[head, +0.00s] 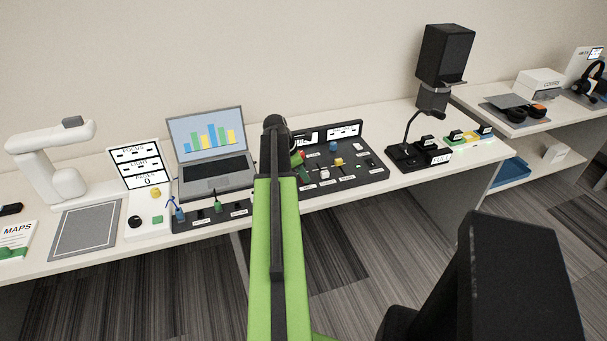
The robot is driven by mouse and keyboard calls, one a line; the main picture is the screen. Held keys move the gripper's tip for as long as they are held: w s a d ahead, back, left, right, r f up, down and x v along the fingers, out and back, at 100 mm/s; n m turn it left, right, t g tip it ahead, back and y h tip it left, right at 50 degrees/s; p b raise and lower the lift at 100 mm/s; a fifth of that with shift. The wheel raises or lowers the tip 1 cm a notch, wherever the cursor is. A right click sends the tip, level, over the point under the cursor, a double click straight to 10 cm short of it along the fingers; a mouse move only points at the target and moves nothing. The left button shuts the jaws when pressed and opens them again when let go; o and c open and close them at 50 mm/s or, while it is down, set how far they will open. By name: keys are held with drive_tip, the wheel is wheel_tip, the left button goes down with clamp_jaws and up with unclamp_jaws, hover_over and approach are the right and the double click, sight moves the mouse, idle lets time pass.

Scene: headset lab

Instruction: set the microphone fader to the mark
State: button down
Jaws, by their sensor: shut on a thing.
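The dark control panel (345,178) stands on the white desk, with small white labels, coloured knobs and sliders on its sloped top. A yellow cap (338,161) shows near its middle. The label text is too small to read, so I cannot tell which slider is the microphone fader.
A laptop (217,172) and a low dark switch strip (205,220) are left of my arm. A gooseneck microphone (404,155) and a tall black speaker (443,60) stand right of the panel. A white lamp-like arm (40,165) is far left. The desk's front edge runs close before the panel.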

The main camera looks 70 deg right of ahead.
idle(0.7)
drive_tip(key=w+d, duration=0.3)
drive_tip(key=d, duration=0.1)
drive_tip(key=shift+w, duration=0.2)
drive_tip(key=c, duration=1.3)
unclamp_jaws()
drive_tip(key=shift+s, duration=0.1)
drive_tip(key=shift+r, duration=0.15)
drive_tip(key=shift+a+r+p, duration=0.1)
drive_tip(key=shift+r+p, duration=0.2)
drive_tip(key=shift+p, duration=0.15)
drive_tip(key=p+v, duration=1.5)
drive_tip(key=v, duration=0.1)
drive_tip(key=shift+a+r, duration=0.15)
drive_tip(key=shift+r, duration=0.1)
